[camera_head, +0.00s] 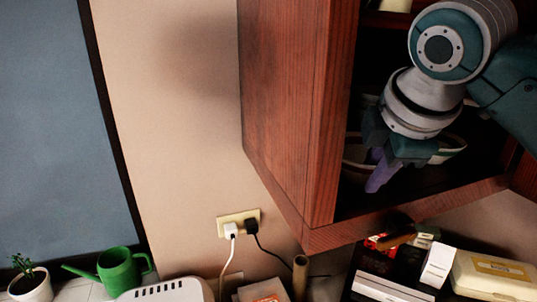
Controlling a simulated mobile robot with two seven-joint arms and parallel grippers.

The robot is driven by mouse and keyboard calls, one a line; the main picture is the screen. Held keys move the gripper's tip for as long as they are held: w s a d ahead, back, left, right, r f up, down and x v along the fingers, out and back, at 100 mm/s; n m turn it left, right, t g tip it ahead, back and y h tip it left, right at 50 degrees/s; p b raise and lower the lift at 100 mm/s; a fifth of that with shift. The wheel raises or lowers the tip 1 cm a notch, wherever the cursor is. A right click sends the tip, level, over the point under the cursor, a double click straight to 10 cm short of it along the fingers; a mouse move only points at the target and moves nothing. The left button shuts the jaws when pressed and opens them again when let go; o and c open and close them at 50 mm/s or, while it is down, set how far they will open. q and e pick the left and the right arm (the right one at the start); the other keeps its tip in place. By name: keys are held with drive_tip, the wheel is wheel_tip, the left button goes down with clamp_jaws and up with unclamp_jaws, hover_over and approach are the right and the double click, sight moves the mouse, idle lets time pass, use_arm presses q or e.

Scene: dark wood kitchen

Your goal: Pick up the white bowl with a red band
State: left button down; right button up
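My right gripper (381,170) reaches down into the open wall cabinet, with its purple fingers at the bowl. The white bowl (355,156) sits low in the cabinet and is mostly hidden behind my gripper and wrist. Part of a pale rim with a dark reddish band (449,149) shows to the right of the gripper; I cannot tell whether it is the same bowl. The fingers overlap in this view, so their opening and any grip on the bowl are unclear. My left gripper is not in view.
The cabinet's wooden side wall (285,95) stands close to the left of my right arm. Below are a pale yellow box (495,275), a small white box (438,264), a green watering can (118,270) and a potted plant (31,283). Plugs fill a wall socket (238,222).

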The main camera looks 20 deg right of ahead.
clamp_jaws()
idle(1.1)
